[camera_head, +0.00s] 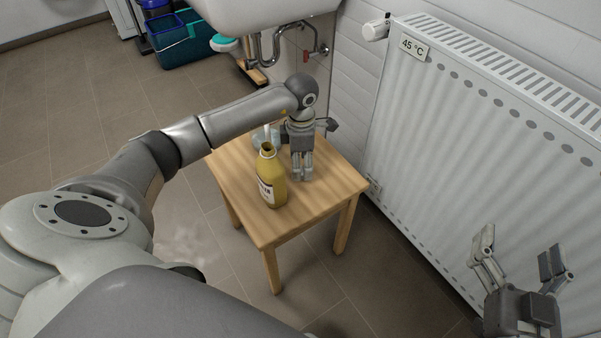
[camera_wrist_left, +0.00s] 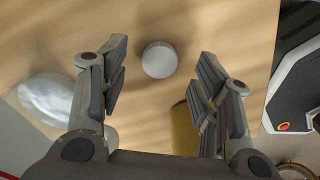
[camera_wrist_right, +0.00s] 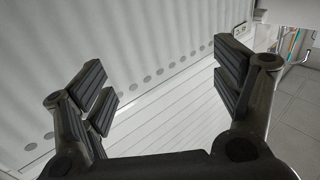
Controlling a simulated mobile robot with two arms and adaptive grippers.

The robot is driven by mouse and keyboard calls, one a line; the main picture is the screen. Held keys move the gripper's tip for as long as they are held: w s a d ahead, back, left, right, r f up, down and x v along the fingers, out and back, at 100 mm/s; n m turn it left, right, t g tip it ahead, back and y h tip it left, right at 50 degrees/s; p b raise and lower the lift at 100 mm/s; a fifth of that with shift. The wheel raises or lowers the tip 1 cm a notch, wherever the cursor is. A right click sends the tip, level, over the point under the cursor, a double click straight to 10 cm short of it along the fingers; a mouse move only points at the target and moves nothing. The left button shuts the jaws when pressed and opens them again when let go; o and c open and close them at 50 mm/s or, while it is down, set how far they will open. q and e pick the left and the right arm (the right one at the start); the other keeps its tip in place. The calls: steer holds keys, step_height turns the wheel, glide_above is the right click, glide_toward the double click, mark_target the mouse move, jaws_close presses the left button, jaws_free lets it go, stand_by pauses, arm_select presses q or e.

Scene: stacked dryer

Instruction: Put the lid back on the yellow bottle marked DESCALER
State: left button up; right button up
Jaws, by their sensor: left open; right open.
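The yellow bottle (camera_head: 270,178) stands upright and uncapped on the small wooden table (camera_head: 325,190); its label is only partly readable. Part of it shows at the lower middle of the left wrist view (camera_wrist_left: 184,130). A round white lid (camera_wrist_left: 159,59) lies on the table top in the left wrist view, between and beyond the fingertips. In the head view the lid is hidden by my left gripper. My left gripper (camera_head: 302,172) points down over the table just right of the bottle, open and empty. My right gripper (camera_head: 518,255) is open and empty in front of the radiator.
A clear rounded object (camera_head: 262,140) stands on the table behind the bottle; a glassy shape also shows in the left wrist view (camera_wrist_left: 48,97). The radiator (camera_head: 480,140) with a 45 °C sign is at right. The table's front right is clear.

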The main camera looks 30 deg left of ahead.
arm_select(q)
steer(key=shift+f, duration=1.05)
arm_select(e)
steer(key=r+t, duration=0.1)
steer(key=r, duration=0.2)
steer(key=shift+a+t+y, duration=0.2)
steer(key=shift+t+y, duration=0.2)
arm_select(q)
steer(key=c, duration=0.8)
